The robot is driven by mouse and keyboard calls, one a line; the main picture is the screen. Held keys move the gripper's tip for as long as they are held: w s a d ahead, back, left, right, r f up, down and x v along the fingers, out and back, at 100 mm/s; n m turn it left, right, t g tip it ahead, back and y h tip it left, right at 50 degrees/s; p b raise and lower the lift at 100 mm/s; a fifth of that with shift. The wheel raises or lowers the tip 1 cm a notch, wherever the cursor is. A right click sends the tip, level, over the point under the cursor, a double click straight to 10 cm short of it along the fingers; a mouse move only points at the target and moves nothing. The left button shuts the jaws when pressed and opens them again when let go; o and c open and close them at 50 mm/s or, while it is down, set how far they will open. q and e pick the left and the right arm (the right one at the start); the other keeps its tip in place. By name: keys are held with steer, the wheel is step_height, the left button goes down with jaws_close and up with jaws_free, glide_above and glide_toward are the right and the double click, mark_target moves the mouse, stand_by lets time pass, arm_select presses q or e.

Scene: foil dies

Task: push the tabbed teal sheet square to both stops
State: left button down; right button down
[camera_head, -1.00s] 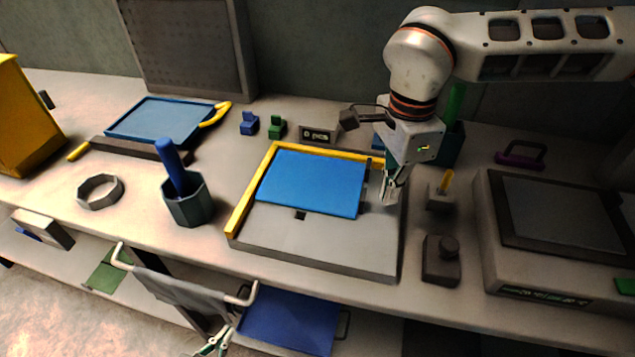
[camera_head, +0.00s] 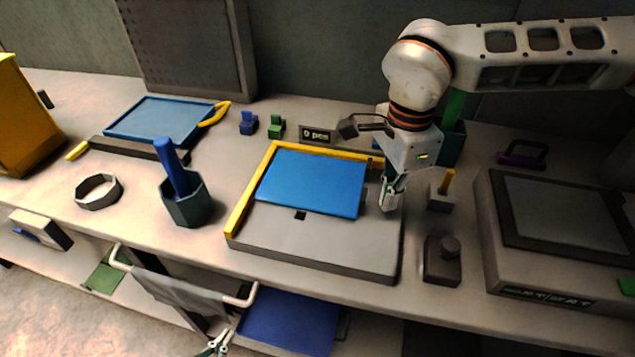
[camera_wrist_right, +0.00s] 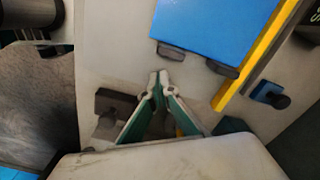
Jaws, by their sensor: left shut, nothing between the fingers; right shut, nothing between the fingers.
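The sheet (camera_head: 312,183) looks bright blue and lies flat on a grey plate (camera_head: 310,240). A yellow stop runs along its left (camera_head: 249,196) and another along its back (camera_head: 325,152). The sheet lies close to both; I cannot tell if it touches either. In the right wrist view the sheet (camera_wrist_right: 205,25) has two dark tabs (camera_wrist_right: 171,50) on its near edge, beside the yellow stop (camera_wrist_right: 248,65). My right gripper (camera_head: 387,207) is shut and empty, just right of the sheet, near one tab. My left gripper (camera_head: 213,346) is shut, low in front of the table.
A dark block with a knob (camera_head: 442,262) and a small block with a yellow peg (camera_head: 441,195) stand right of the plate. A grey machine (camera_head: 560,230) is further right. A teal cup (camera_head: 187,205) with a blue handle stands left.

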arm_select(q)
steer(key=shift+w+r, duration=0.15)
steer(key=shift+r, duration=0.2)
stand_by(0.9)
arm_select(e)
steer(key=shift+w+a, duration=0.1)
steer(key=shift+a, duration=0.15)
steer(key=shift+w+a, duration=0.15)
steer(key=shift+a, duration=0.45)
steer(key=shift+w+a, duration=0.15)
steer(key=shift+a, duration=0.4)
arm_select(q)
steer(key=shift+f, duration=0.15)
arm_select(e)
steer(key=shift+d+r, duration=0.1)
steer(key=shift+d, duration=0.05)
